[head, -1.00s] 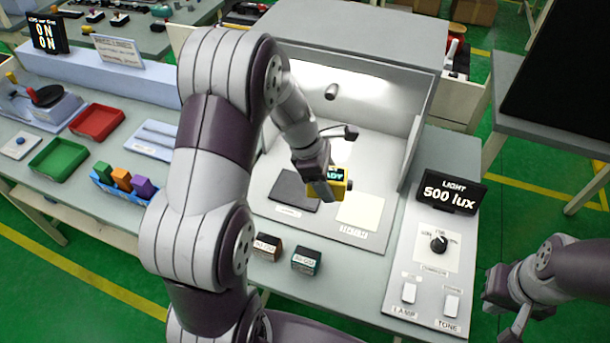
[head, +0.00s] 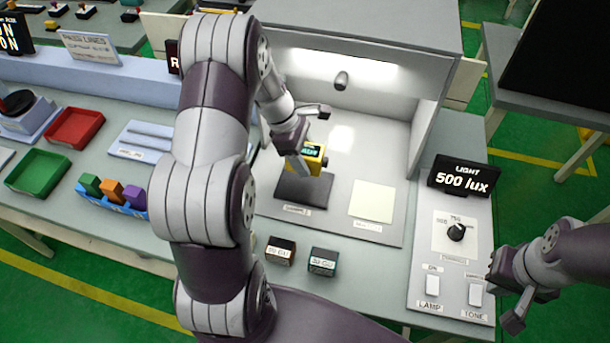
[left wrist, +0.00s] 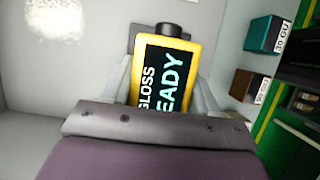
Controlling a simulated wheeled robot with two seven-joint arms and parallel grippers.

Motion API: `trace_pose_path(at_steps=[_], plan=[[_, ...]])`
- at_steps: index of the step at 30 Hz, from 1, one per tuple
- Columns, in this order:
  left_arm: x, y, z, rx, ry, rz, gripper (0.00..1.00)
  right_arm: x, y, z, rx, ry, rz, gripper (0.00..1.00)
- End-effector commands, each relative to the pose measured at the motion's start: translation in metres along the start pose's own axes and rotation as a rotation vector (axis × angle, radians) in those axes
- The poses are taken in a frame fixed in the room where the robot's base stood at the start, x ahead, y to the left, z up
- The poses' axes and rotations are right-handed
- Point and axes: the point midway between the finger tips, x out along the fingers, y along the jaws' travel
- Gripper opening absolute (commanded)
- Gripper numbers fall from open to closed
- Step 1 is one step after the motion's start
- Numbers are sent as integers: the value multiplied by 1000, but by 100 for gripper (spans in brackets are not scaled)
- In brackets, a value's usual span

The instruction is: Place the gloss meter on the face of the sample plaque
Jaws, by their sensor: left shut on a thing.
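The gloss meter (head: 314,158) is yellow with a dark screen; its screen (left wrist: 163,85) reads GLOSS READY in the left wrist view. My left gripper (head: 303,160) is shut on it, with a finger on each side. The meter is over the back part of a dark plaque (head: 303,192) in the booth; I cannot tell whether they touch. A cream plaque (head: 372,201) lies to the right.
The grey booth's right wall (head: 430,120) stands beside the plaques. Two small labelled blocks, one brown (head: 280,251) and one teal (head: 323,262), sit in front. A control panel (head: 452,250) with a 500 lux display (head: 464,179) is at right. Red and green trays are at left.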

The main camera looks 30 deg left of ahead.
Motion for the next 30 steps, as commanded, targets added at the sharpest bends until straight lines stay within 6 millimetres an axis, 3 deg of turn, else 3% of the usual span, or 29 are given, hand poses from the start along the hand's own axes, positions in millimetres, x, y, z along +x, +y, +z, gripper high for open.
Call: trace_pose_path(at_steps=[3,13,24,25,27,30], plan=[[23,0,-10,-1,0,-1,21,-4,0,0,0,-1,0,0],[66,0,-27,-1,-1,-1,21,-8,0,-1,0,-1,0,0],[75,1,-31,1,0,2,21,-4,0,0,0,-1,0,0],[74,0,-30,1,0,1,66,-4,0,0,0,-1,0,0],[74,0,-30,1,0,1,85,-5,0,0,0,-1,0,0],[73,0,-30,1,0,1,85,-5,0,0,0,-1,0,0]])
